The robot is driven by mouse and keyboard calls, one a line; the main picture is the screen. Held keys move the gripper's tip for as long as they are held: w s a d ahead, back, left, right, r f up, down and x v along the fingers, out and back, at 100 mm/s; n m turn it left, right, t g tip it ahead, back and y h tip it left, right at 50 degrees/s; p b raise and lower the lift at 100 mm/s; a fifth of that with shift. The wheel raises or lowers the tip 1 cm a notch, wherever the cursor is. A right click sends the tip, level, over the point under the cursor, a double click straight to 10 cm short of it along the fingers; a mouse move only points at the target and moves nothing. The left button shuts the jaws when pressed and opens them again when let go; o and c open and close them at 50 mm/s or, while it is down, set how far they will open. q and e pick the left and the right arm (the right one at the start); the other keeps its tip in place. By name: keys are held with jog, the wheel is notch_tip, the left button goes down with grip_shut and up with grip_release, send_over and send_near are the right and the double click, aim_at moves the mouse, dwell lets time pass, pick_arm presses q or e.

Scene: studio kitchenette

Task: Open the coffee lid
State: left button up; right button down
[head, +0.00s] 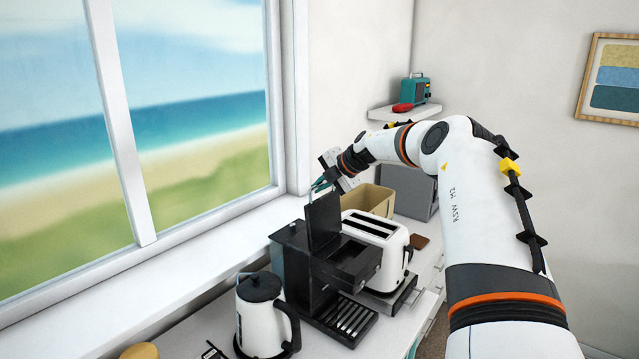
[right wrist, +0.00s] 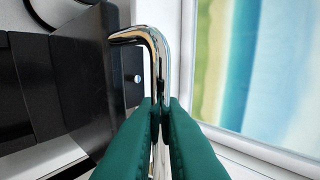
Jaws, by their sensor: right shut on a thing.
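The black coffee machine (head: 296,265) stands on the counter by the window. Its flat black lid (head: 323,222) stands raised, about upright, above the machine's body. My right gripper (head: 321,185) is at the lid's top edge. In the right wrist view, the teal fingers of my right gripper (right wrist: 160,108) are shut on a chrome lid handle (right wrist: 157,48), a bent bar fixed to the dark lid (right wrist: 85,80). My left gripper is in neither view.
A white kettle (head: 261,314) stands in front of the machine, and a white toaster (head: 374,243) stands close on its right. A beige bin (head: 369,199) is behind the toaster. The window (head: 185,120) is close on the left.

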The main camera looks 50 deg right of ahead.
jog(key=shift+w, duration=0.1)
jog(key=c, duration=1.9)
grip_release()
jog(key=shift+c, duration=0.2)
jog(key=shift+r, duration=0.1)
jog(key=shift+s+d+r+b, duration=0.1)
jog(key=shift+s+r+b, duration=0.3)
jog(key=shift+s+b, duration=0.1)
jog(key=b+v, duration=0.4)
jog(key=v, duration=0.6)
jog(key=shift+s+r, duration=0.25)
jog(key=shift+s, duration=0.05)
